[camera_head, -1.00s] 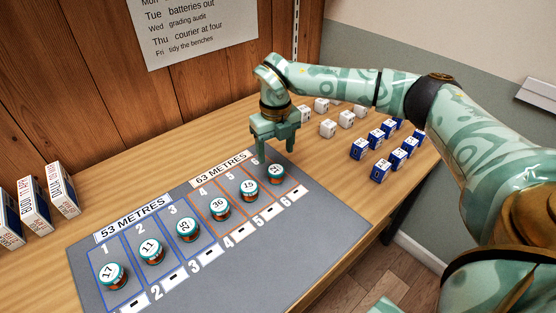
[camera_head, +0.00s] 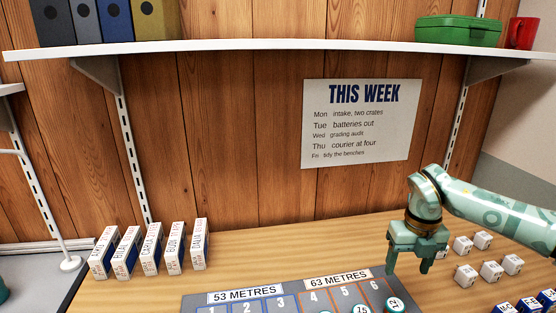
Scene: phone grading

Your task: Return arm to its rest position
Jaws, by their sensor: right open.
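My right gripper (camera_head: 407,268) is in the right part of the head view, above the back right of the grey mat (camera_head: 200,303). Its fingers point down, stand apart and hold nothing. My right arm comes in from the right edge. Two numbered round pieces show at the bottom of the view, one marked 15 (camera_head: 360,311) and another (camera_head: 394,304) to its right. The lower part of the mat is cut off by the frame. My left gripper is out of view.
Several upright boxes (camera_head: 150,249) stand at the left on the wooden bench (camera_head: 262,240). White cubes (camera_head: 491,270) and blue cubes (camera_head: 529,305) sit right of my gripper. A shelf (camera_head: 250,47) with binders, a green case (camera_head: 458,32) and a red mug (camera_head: 521,33) hangs above.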

